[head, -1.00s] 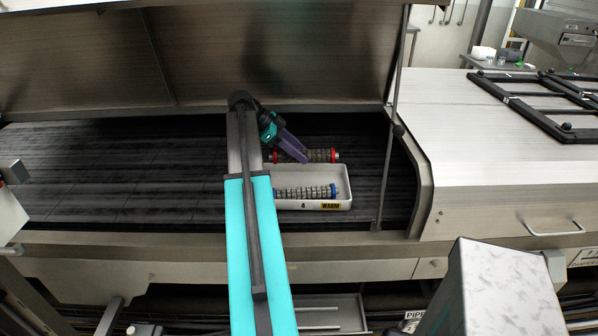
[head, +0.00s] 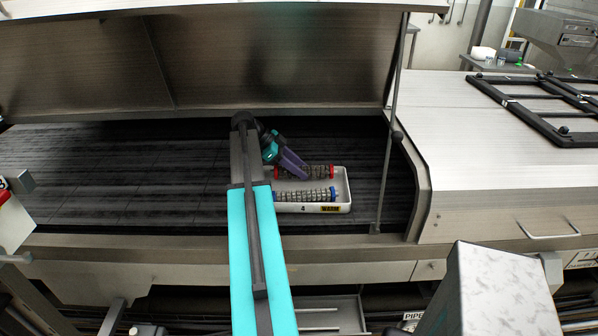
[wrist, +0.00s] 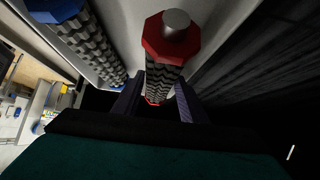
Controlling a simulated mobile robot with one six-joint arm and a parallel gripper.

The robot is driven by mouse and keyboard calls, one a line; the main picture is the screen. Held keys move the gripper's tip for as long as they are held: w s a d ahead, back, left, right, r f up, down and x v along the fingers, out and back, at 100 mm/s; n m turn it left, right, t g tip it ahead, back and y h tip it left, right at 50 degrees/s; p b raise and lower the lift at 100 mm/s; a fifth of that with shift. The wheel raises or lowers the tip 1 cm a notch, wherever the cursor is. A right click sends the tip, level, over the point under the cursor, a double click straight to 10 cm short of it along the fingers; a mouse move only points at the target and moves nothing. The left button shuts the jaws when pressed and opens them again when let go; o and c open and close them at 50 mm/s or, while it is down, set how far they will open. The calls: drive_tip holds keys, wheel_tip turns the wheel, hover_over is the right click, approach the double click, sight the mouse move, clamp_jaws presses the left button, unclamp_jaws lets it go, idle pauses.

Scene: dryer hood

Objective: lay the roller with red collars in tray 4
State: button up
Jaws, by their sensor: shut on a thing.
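The roller with red collars (head: 318,171) is a dark studded cylinder with a red collar at each end. It lies over the far part of the white tray 4 (head: 344,206), along its back wall. In the wrist view the red-collared roller (wrist: 160,82) sits between the two fingers of my gripper (wrist: 156,98), which is shut on it. My gripper also shows in the head view (head: 293,165). I cannot tell whether the roller touches the tray floor. A roller with blue collars (head: 305,195) lies in the front of the same tray, apart from the red-collared one.
The tray stands on the dark belt (head: 120,180) under the raised hood (head: 270,60). A thin prop rod (head: 392,120) rises right of the tray. The belt left of my arm is clear. Black frames (head: 535,105) lie on the right-hand cover.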

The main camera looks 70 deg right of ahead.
sight(277, 166)
drive_tip(key=shift+f+p, duration=0.3)
drive_tip(key=shift+f, duration=0.75)
drive_tip(key=shift+f, duration=0.1)
drive_tip(key=o, duration=1.1)
drive_tip(key=b+v, duration=0.4)
drive_tip(key=v, duration=0.6)
drive_tip(key=shift+w, duration=0.15)
drive_tip(key=shift+b+v, duration=0.3)
drive_tip(key=shift+v, duration=0.7)
drive_tip(key=shift+s, duration=0.2)
